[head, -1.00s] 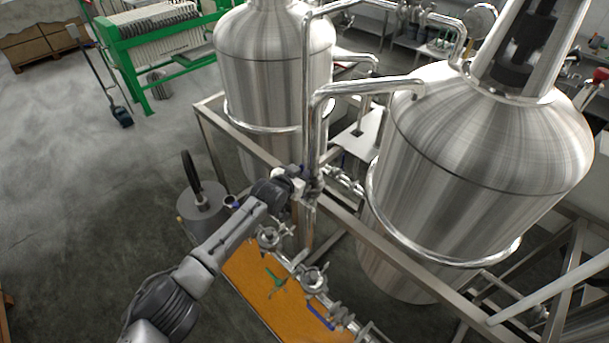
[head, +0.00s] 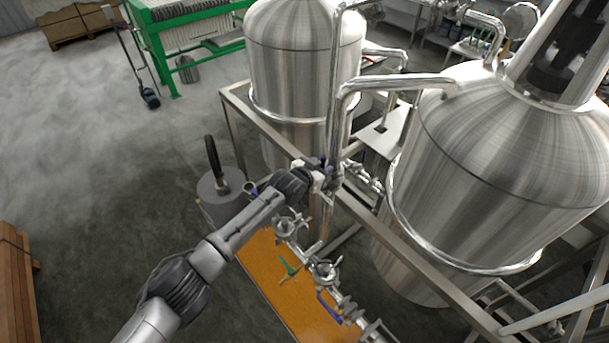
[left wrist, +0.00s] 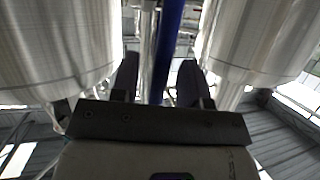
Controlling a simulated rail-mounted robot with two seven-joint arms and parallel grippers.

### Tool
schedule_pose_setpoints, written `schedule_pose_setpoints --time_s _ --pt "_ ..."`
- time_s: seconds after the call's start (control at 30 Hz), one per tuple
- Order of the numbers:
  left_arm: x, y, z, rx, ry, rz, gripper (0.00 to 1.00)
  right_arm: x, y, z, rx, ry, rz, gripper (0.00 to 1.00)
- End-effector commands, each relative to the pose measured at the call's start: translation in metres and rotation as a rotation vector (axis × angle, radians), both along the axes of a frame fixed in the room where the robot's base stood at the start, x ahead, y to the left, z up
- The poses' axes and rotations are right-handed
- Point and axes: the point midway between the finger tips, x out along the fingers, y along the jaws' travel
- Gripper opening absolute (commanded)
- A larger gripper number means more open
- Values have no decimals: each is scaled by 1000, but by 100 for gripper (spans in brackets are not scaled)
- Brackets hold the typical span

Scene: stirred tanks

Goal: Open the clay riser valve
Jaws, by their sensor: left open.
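My left gripper (head: 328,176) is at the upright steel riser pipe (head: 334,125) between the two tanks. In the left wrist view its two dark fingers (left wrist: 158,82) are open and stand apart. A long blue bar (left wrist: 168,45), which looks like a valve lever, runs between them beside the steel pipe (left wrist: 146,40). I cannot tell whether the fingers touch the bar. In the head view my gripper and wrist hide most of the valve. My right gripper is not in view.
Two steel tanks (head: 305,60) (head: 505,165) stand in a metal frame (head: 420,272) close to the gripper. Below are pipework with a blue lever (head: 328,308), a green handle (head: 287,268) and an orange board (head: 268,278). A grey canister (head: 218,198) stands left; open floor lies beyond.

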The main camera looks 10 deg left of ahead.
Motion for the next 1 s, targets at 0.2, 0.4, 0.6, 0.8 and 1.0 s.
schedule_pose_setpoints --time_s 0.2,0.4,0.6,0.8,1.0 --pt "-21 13 9 1 -2 0 42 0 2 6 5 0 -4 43" --pt "-44 26 20 0 -3 1 42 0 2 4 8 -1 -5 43" --pt "-68 40 30 0 -3 1 42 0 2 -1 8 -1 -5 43" --pt "-88 52 40 1 -3 2 42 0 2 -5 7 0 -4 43" --pt "-100 58 46 1 -2 1 42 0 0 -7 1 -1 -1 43"
